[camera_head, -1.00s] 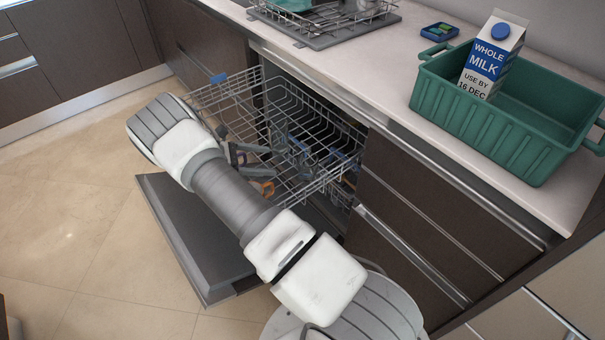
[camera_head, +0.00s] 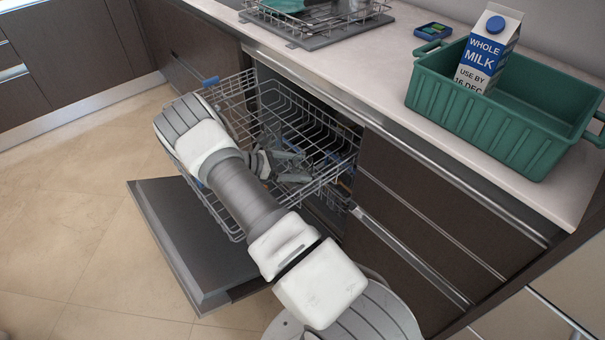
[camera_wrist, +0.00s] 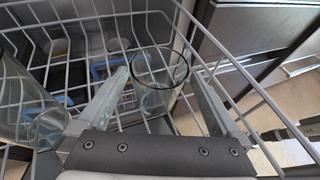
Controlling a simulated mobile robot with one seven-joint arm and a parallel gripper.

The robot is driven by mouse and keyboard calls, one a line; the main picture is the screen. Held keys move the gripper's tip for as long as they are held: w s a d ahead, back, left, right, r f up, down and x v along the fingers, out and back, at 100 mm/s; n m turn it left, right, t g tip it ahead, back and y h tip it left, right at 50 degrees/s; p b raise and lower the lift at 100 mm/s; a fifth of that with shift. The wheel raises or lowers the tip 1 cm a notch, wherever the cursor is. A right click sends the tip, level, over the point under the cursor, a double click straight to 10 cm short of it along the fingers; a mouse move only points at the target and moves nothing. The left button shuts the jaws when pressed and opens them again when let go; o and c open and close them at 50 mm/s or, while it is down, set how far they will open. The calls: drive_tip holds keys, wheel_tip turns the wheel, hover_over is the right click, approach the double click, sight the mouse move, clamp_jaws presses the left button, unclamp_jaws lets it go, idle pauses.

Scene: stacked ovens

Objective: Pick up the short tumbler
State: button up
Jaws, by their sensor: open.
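In the wrist view a clear glass tumbler (camera_wrist: 157,98) stands in the wire rack, its round rim facing the camera. My gripper (camera_wrist: 160,76) is open, with one finger on each side of this tumbler. I cannot tell whether either finger touches it. In the head view my gripper (camera_head: 288,167) is down inside the pulled-out dishwasher rack, and I cannot make out the tumbler there. A larger clear glass (camera_wrist: 28,105) lies or leans at the left edge of the wrist view, close to the left finger.
The dishwasher rack (camera_head: 333,176) has raised wire sides around my gripper. The open dishwasher door (camera_head: 165,225) lies below it. On the counter stand a green crate (camera_head: 480,125) with a milk carton (camera_head: 487,50) and a dish rack (camera_head: 315,40).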

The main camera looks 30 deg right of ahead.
sight(312, 167)
drive_tip(key=b+x, duration=0.1)
drive_tip(key=x, duration=0.3)
drive_tip(key=shift+d, duration=0.4)
drive_tip(key=c, duration=1.5)
